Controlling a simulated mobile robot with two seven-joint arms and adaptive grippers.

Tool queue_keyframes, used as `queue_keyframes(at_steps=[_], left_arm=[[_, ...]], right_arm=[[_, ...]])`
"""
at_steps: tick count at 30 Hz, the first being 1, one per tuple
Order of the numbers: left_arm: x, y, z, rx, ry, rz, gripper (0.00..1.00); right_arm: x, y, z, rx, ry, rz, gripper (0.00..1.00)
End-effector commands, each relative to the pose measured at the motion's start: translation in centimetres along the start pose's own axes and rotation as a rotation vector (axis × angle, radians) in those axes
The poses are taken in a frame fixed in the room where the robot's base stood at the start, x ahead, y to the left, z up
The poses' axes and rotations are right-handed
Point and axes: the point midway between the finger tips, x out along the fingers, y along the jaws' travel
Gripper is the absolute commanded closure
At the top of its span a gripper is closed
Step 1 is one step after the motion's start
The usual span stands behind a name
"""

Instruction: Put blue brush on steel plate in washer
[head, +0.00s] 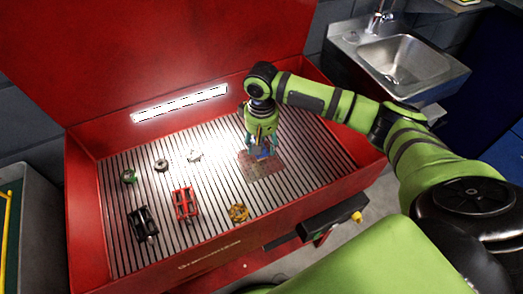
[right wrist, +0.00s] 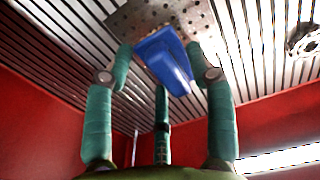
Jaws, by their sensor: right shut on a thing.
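The blue brush (head: 264,154) is held in my right gripper (head: 261,148), low over the washer. In the right wrist view the blue brush (right wrist: 167,60) sits between the green fingers of the gripper (right wrist: 160,52). The steel plate (head: 265,170) is a perforated sheet lying on the slatted floor of the red washer (head: 205,250). In the right wrist view the plate (right wrist: 132,20) lies behind the brush. I cannot tell whether the brush touches the plate. My left gripper is not in view.
Loose parts lie left of the plate: a green ring (head: 129,177), a dark ring (head: 161,165), a silver part (head: 194,156), a red pedal (head: 185,204) and a black pedal (head: 143,224). A golden part (head: 238,212) lies near the front wall. A lit lamp (head: 180,103) is on the back wall.

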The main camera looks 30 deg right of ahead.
Motion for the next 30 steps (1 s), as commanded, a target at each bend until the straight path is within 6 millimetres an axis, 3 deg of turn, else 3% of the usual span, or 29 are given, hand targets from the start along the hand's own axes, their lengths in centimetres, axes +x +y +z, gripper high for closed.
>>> queue_keyframes(at_steps=[10, 23, 24, 25, 30], left_arm=[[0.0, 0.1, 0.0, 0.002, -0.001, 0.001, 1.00], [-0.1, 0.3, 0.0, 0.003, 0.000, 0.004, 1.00], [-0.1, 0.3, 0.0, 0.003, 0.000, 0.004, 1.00], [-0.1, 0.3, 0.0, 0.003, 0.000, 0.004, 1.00], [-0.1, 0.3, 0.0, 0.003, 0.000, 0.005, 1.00]], right_arm=[[3.9, -0.1, -0.1, 0.000, -0.001, 0.001, 0.77], [4.5, -0.1, -0.1, -0.001, 0.000, 0.001, 0.77], [4.4, -0.1, -0.2, -0.001, 0.001, 0.001, 0.29], [4.4, -0.1, -0.2, -0.001, 0.001, 0.001, 0.21], [4.4, -0.1, -0.2, -0.001, 0.001, 0.001, 0.21]])
